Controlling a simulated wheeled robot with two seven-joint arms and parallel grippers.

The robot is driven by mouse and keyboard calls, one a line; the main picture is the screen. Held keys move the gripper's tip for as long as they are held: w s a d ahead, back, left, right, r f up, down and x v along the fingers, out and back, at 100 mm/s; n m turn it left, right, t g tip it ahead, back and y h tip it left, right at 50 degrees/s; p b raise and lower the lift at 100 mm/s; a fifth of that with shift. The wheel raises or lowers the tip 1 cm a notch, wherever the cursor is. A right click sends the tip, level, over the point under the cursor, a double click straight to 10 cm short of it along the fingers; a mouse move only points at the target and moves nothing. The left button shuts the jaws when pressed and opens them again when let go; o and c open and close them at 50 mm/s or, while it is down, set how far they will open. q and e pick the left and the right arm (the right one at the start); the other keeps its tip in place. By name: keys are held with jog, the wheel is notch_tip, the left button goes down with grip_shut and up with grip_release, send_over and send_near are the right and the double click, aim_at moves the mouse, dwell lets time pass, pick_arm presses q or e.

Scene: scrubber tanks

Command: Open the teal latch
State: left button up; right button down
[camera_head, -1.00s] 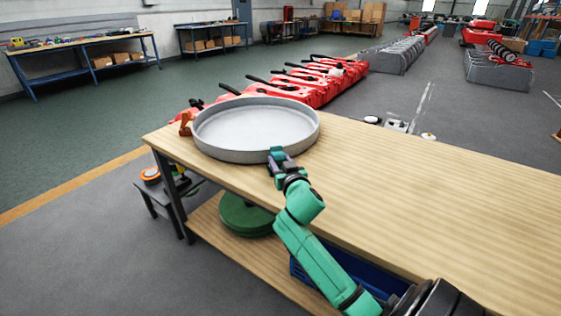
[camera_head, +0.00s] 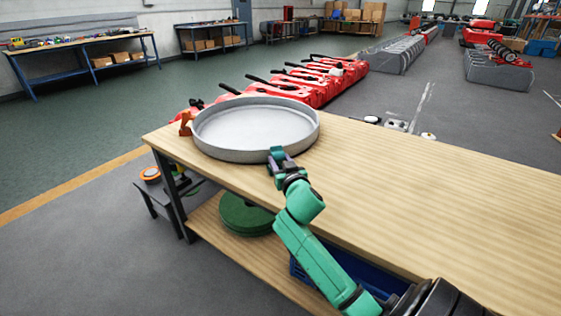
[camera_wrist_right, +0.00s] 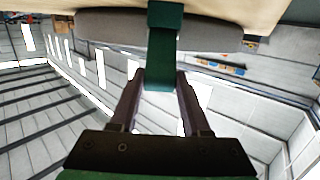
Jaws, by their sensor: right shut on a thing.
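The teal latch (camera_head: 277,153) sits at the near rim of a round grey tank (camera_head: 255,125) on the wooden table. My right gripper (camera_head: 283,165) is at the latch, at the near side of the tank. In the right wrist view the latch shows as a dark teal strap (camera_wrist_right: 161,45) running down between the two fingers of my right gripper (camera_wrist_right: 160,82). The fingers are shut on its lower end. The tank's rim (camera_wrist_right: 110,28) shows behind the strap. My left gripper is in neither view.
The wooden table (camera_head: 430,190) is bare to the right of the tank. An orange clamp-like part (camera_head: 185,123) is at the tank's left side. Green discs (camera_head: 245,215) and a blue crate (camera_head: 350,275) are on the lower shelf. Red machines (camera_head: 310,85) stand behind the table.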

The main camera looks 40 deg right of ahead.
jog(key=shift+f, duration=0.5)
jog(key=c, duration=0.6)
grip_release()
jog(key=shift+o, duration=1.2)
jog(key=shift+w, duration=0.2)
jog(key=shift+s+r, duration=0.2)
jog(key=shift+s, duration=0.05)
jog(key=v, duration=1.4)
jog(key=shift+a, duration=0.1)
